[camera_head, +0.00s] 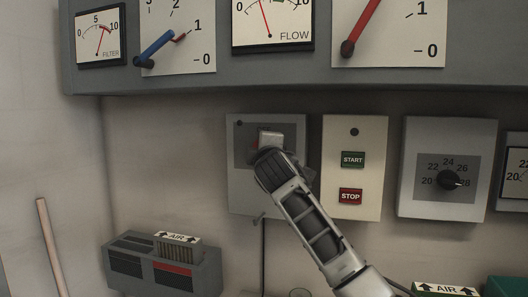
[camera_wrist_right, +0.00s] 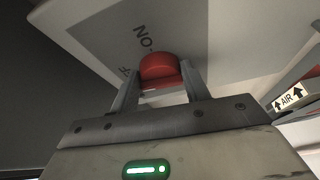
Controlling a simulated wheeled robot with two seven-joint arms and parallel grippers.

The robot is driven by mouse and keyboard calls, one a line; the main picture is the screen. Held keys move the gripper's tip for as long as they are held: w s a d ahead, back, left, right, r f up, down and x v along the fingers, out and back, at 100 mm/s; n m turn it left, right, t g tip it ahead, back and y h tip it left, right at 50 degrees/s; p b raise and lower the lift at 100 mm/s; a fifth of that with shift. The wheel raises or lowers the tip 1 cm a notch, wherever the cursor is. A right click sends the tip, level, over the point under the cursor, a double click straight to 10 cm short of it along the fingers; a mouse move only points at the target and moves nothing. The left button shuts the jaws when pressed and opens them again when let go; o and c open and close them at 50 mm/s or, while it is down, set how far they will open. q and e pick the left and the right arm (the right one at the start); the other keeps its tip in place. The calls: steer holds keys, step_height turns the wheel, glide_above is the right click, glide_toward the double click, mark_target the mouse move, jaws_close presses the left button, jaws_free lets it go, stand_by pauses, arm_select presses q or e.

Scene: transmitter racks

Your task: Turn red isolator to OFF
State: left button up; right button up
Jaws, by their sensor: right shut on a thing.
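The red isolator knob (camera_wrist_right: 160,68) is in the right wrist view, on a grey plate with "ON" lettering (camera_wrist_right: 145,38) beside it and part of another label nearer the left finger. My right gripper (camera_wrist_right: 160,86) has one finger on each side of the knob and is shut on it. In the head view my right gripper (camera_head: 268,141) reaches up from the lower right to the isolator's grey box (camera_head: 240,190) and hides most of the knob. The knob's exact pointing is hard to tell. My left gripper is not in view.
Right of the isolator box is a panel (camera_head: 369,180) with START and STOP buttons, then a dial box (camera_head: 423,202). A gauge cabinet (camera_head: 190,82) overhangs above. A grey vented box (camera_head: 205,270) with an AIR label sits at lower left.

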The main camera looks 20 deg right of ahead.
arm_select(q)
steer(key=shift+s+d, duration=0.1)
arm_select(e)
steer(key=shift+n+g, duration=0.3)
steer(key=shift+n, duration=0.3)
steer(key=o, duration=1)
steer(key=shift+c, duration=0.2)
steer(key=shift+s, duration=0.1)
arm_select(q)
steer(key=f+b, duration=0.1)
steer(key=b, duration=0.1)
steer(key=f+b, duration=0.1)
steer(key=b, duration=0.1)
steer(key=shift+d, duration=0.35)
arm_select(e)
steer(key=v, duration=1.5)
steer(key=shift+s, duration=0.35)
